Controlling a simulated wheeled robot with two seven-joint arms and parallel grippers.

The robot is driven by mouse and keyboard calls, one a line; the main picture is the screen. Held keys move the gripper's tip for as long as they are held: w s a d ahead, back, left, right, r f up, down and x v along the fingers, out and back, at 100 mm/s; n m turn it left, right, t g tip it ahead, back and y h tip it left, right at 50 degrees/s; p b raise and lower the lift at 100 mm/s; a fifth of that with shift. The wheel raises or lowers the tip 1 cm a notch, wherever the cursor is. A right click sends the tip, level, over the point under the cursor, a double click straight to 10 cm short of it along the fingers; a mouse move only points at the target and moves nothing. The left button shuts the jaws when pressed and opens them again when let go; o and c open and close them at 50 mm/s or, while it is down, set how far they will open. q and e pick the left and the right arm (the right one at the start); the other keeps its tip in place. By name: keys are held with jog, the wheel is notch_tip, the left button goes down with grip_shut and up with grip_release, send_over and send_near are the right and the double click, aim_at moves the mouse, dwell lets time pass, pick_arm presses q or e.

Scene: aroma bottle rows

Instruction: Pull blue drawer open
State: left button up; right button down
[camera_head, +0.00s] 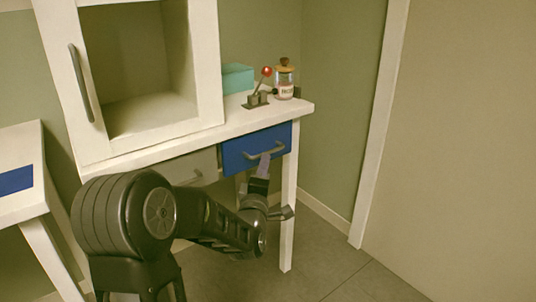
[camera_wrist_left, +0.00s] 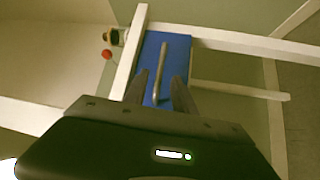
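The blue drawer (camera_head: 240,150) is under the right end of the white table. Its front looks flush with the table frame, so it appears shut. A grey bar handle (camera_head: 268,152) runs across it. My left gripper (camera_head: 263,170) is just in front of the drawer, at the handle. In the left wrist view the gripper (camera_wrist_left: 158,92) is open, with its two fingers apart. The handle (camera_wrist_left: 159,72) lies between or just beyond the fingertips, against the blue front (camera_wrist_left: 172,52). I cannot tell whether the fingers touch it. My right gripper is not in view.
A grey-white drawer (camera_head: 190,166) sits left of the blue one. On the white tabletop (camera_head: 225,118) stand a cabinet (camera_head: 206,60), a teal box (camera_head: 237,78), a red-knobbed lever (camera_head: 262,88) and a jar (camera_head: 285,82). A table leg (camera_head: 288,235) stands right of my gripper.

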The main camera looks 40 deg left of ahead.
aim_at(268, 152)
pick_arm(q)
jog(key=b+x, duration=0.1)
jog(key=x, duration=0.6)
jog(key=shift+w, duration=0.25)
jog(key=shift+c, duration=0.3)
grip_shut()
dwell(0.9)
